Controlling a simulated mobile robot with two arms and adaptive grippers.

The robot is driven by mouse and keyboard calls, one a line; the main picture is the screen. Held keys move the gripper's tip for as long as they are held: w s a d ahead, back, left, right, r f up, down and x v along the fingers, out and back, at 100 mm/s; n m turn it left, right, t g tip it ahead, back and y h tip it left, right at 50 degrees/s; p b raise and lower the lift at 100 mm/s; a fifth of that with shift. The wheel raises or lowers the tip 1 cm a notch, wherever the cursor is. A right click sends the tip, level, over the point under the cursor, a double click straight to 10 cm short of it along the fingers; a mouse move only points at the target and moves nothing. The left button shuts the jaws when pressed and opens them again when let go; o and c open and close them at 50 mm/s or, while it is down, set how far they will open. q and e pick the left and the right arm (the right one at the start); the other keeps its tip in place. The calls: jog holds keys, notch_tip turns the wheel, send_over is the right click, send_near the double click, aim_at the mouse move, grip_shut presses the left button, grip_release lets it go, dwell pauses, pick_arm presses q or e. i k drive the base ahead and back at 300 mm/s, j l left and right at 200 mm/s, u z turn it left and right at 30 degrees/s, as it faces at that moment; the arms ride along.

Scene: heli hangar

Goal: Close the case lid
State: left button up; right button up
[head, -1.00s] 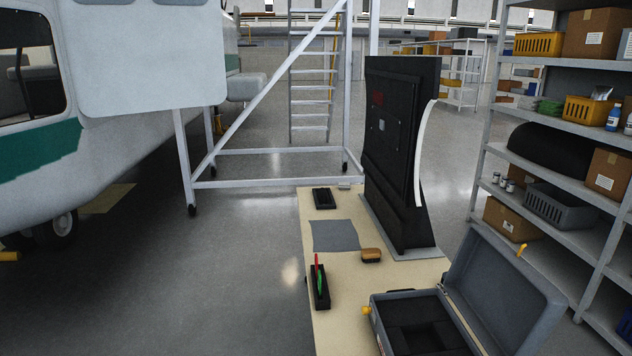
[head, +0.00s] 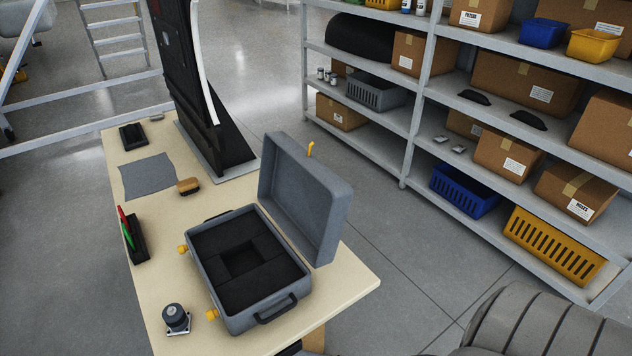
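A grey case (head: 228,315) stands on the cream table in the head view, with its lid (head: 328,205) open and tilted back to the right. The case holds black foam with a square recess in the middle, and the recess looks empty. Yellow latches (head: 212,314) sit on its left side, a yellow piece (head: 310,149) stands on the lid's top edge, and a dark handle (head: 277,309) is on the front. Neither of my grippers is in view.
The table (head: 345,279) also holds a dark cylindrical part (head: 175,318), a black tray with pens (head: 136,246), a brush (head: 189,186), a grey cloth (head: 148,176) and a tall black panel (head: 196,90). Shelves (head: 413,150) with boxes stand behind right, across open floor.

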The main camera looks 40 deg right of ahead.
aim_at(310, 203)
jog(key=l+u, duration=0.1)
jog(key=l, duration=0.4)
jog(key=l+u, duration=0.15)
jog(key=l, duration=0.4)
jog(key=l+u, duration=0.1)
jog(key=l, duration=0.4)
jog(key=l+u, duration=0.15)
jog(key=l, duration=0.35)
jog(key=k+l+u, duration=0.1)
jog(key=l, duration=0.4)
jog(key=k+l+u, duration=0.1)
jog(key=l, duration=0.4)
jog(key=k+l+u, duration=0.15)
jog(key=l, duration=0.35)
